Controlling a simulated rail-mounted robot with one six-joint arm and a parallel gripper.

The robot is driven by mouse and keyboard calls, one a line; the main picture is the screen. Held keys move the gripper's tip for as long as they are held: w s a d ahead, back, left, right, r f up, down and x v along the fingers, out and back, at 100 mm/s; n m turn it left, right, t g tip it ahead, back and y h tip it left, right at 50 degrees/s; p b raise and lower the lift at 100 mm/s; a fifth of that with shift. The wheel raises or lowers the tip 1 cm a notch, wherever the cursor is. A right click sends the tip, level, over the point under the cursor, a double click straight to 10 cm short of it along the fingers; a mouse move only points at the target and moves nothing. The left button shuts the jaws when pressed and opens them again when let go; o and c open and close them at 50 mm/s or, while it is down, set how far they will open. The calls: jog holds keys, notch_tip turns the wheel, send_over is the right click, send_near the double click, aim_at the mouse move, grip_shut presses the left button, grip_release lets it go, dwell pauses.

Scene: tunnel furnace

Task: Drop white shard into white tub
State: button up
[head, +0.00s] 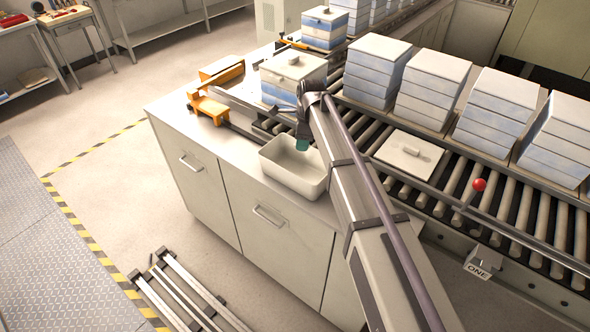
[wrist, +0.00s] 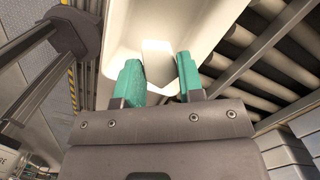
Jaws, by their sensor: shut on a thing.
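The white tub (head: 305,187) stands on the cabinet top beside the roller conveyor in the head view. Its pale walls (wrist: 212,30) fill the upper middle of the wrist view. My gripper (head: 302,145) points down over the tub's opening, near its far right side. In the wrist view my gripper's teal fingers (wrist: 160,78) are shut on the white shard (wrist: 157,57), a small pale angular piece showing between and beyond the fingertips. The shard is hidden in the head view. The exact height of the shard above the tub floor is hard to tell.
An orange clamp fixture (head: 208,107) and a stack of blue-white boxes (head: 290,78) stand behind the tub. Rollers (head: 350,130) run along its right, with a flat white lid (head: 409,155) on them. Several box stacks line the far conveyor. The cabinet top left of the tub is clear.

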notch_tip(320, 180, down, 5)
jog(key=b, duration=0.4)
jog(key=shift+f, duration=0.15)
jog(key=o, duration=1)
jog(key=r+p, duration=0.3)
jog(key=d+r+p, duration=0.1)
jog(key=r+p, duration=0.6)
jog(key=r, duration=0.1)
jog(key=shift+d+p, duration=0.15)
jog(key=shift+p, duration=0.15)
jog(key=shift+f, duration=0.1)
